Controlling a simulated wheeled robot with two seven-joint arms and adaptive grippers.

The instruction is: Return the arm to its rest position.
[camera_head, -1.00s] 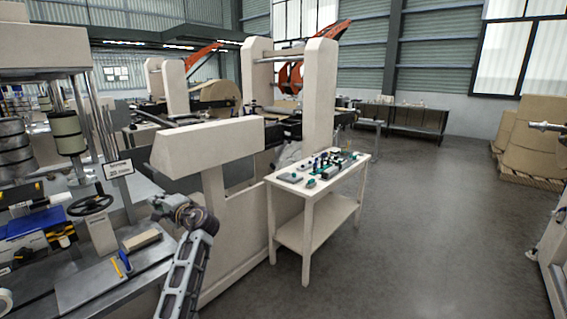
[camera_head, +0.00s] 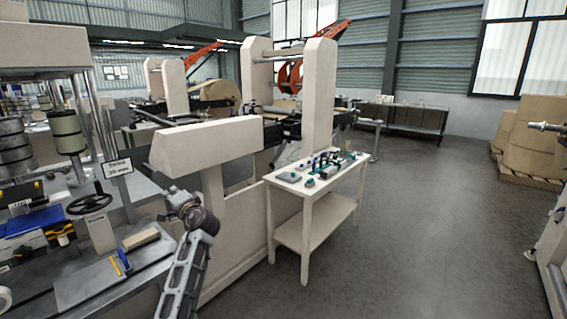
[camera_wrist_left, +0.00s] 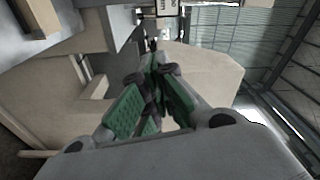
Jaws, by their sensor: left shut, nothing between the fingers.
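My left arm (camera_head: 188,268) rises from the bottom of the head view, bent at a dark joint. Its far end with the left gripper (camera_head: 172,192) is beside the beige machine frame, small and partly hidden behind the arm. In the left wrist view the gripper's green-padded fingers (camera_wrist_left: 155,68) are close together at the tips, shut with nothing held. A beige machine block (camera_wrist_left: 205,75) lies beyond the fingers; I cannot tell how far. My right gripper does not show.
A cream side table (camera_head: 340,182) with several small parts stands right of the frame. A bench (camera_head: 85,285) with a black handwheel (camera_head: 90,204) is at left. A pallet of brown rolls (camera_head: 535,140) stands far right. The grey floor (camera_head: 425,235) between is clear.

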